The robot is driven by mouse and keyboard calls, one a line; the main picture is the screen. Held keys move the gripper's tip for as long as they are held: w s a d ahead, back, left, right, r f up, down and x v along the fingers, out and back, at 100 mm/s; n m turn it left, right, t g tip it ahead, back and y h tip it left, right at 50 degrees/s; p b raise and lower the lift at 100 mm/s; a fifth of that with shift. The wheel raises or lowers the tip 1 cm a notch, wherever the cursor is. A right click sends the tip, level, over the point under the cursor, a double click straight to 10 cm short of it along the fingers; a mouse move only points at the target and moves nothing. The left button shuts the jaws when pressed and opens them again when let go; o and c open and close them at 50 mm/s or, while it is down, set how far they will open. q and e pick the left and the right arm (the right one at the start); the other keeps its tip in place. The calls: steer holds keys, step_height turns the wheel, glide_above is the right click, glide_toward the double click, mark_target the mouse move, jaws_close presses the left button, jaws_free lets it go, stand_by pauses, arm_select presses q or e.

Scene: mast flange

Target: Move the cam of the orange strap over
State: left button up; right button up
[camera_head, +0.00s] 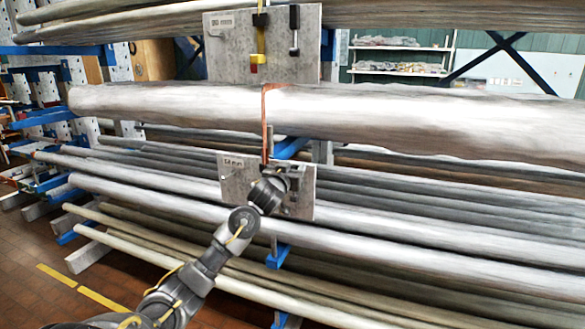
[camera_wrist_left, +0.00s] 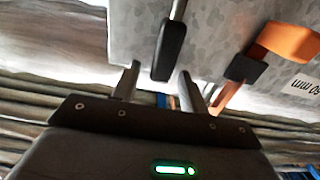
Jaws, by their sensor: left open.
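The orange strap (camera_head: 265,135) hangs down the front of the big silver pipe to the lower grey plate (camera_head: 306,185). In the left wrist view, the orange strap (camera_wrist_left: 285,42) passes a black block on the grey plate (camera_wrist_left: 215,30). A black-handled lever (camera_wrist_left: 168,50) with a metal shank stands left of the strap there; I take it for the cam. My left gripper (camera_head: 280,180) is at the lower plate and hides part of it. In the wrist view its open fingers (camera_wrist_left: 157,73) point at the lever's black end, one on each side. Contact cannot be told.
An upper grey plate (camera_head: 222,65) carries a yellow strap (camera_head: 260,40) with a red end and another black lever (camera_head: 294,28). The big silver pipe (camera_head: 400,115) runs across between the plates. Several long pipes lie on blue rack arms behind and below.

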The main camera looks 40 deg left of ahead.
arm_select(q)
jaws_close()
stand_by(0.3)
